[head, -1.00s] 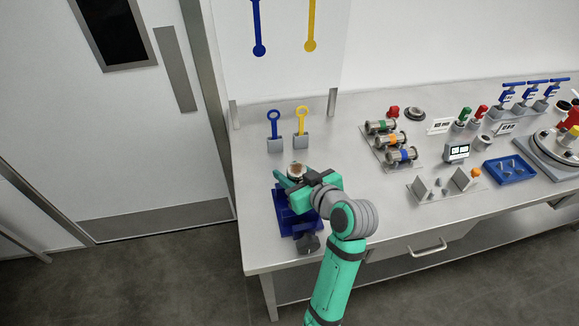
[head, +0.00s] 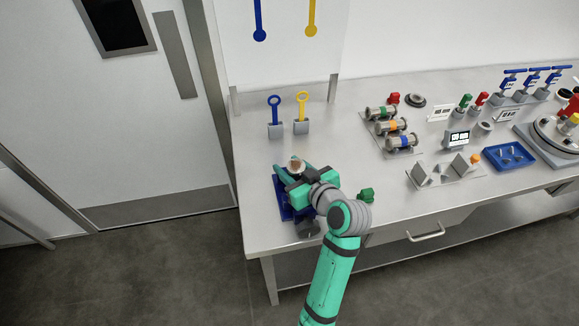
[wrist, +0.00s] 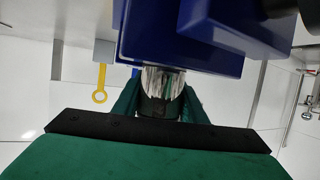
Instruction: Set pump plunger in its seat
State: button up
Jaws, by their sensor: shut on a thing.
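The plunger is a shiny metal cylinder (wrist: 160,84) in the wrist view; its round brownish top (head: 296,163) shows in the head view. My gripper (head: 291,171) is shut on it, with a teal finger on either side (wrist: 160,98). The blue pump body (head: 285,207) stands on the bench's left end, partly hidden under my gripper. In the wrist view the blue body (wrist: 208,50) lies right against the cylinder's far end. I cannot tell whether the plunger is in the seat, as the seat itself is hidden.
A blue ring-handled tool (head: 275,112) and a yellow one (head: 302,109) stand in grey holders behind my gripper. A small green piece (head: 367,195) lies right beside my arm. The bench between is clear.

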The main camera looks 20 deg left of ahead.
jog(key=shift+d+f+g, duration=0.2)
jog(key=shift+f+g, duration=0.1)
jog(key=shift+f, duration=1)
jog(key=o, duration=1.5)
jog(key=shift+w, duration=0.1)
jog(key=shift+s+a, duration=0.25)
jog(key=shift+a, duration=0.05)
jog(key=shift+s+d+r, duration=0.2)
jog(key=shift+d, duration=0.25)
jog(key=shift+t, duration=0.4)
jog(key=v, duration=0.3)
jog(key=r+v, duration=0.1)
jog(key=v, duration=0.2)
jog(key=w+r+v, duration=0.1)
jog(key=v, duration=0.3)
jog(key=shift+w, duration=0.15)
jog(key=shift+s+d+r, duration=0.15)
jog(key=shift+s+r, duration=0.05)
jog(key=shift+r, duration=0.1)
